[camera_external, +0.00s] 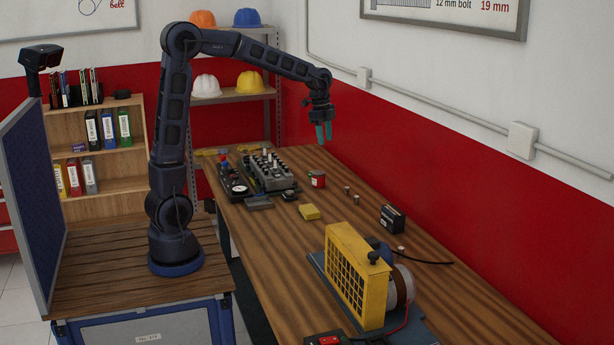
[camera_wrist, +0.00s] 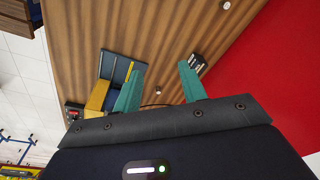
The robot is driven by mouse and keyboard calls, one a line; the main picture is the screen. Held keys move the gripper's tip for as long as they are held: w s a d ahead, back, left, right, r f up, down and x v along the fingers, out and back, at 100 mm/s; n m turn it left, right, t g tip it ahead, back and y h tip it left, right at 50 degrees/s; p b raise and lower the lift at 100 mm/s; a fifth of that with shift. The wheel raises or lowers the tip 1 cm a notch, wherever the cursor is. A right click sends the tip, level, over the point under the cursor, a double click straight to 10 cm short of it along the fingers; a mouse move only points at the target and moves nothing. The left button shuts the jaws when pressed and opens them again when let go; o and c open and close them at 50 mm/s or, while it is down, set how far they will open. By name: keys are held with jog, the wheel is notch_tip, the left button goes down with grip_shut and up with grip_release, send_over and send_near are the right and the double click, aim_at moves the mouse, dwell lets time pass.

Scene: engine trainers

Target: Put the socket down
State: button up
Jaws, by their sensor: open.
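My gripper (camera_external: 324,134) is raised well above the far part of the workbench. Its two teal fingers also show in the wrist view (camera_wrist: 161,68); they are apart with nothing between them. Small metallic cylinders that look like sockets stand on the bench: one (camera_external: 347,190) and another (camera_external: 357,199) close together near the middle, and a third (camera_external: 401,250) by the black box. I cannot tell which is the task's socket.
The workbench (camera_external: 270,240) carries a yellow-grilled engine trainer (camera_external: 356,275) in front, a black box (camera_external: 392,218), a yellow block (camera_external: 309,212), a red can (camera_external: 317,179) and a grey engine block (camera_external: 267,172). A red and white wall borders its right side. Bare wood lies between.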

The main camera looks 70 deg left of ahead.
jog(key=s+d+n+t, duration=0.1)
jog(key=s+d+n, duration=0.1)
jog(key=s, duration=0.9)
jog(key=s+d+n+t, duration=0.1)
jog(key=s+n, duration=0.4)
jog(key=s, duration=0.6)
jog(key=s+d+n+t, duration=0.1)
jog(key=s+d+n, duration=0.2)
jog(key=s, duration=0.9)
jog(key=shift+d+r+n+y, duration=0.3)
jog(key=shift+d+r+y, duration=0.1)
jog(key=shift+d, duration=0.15)
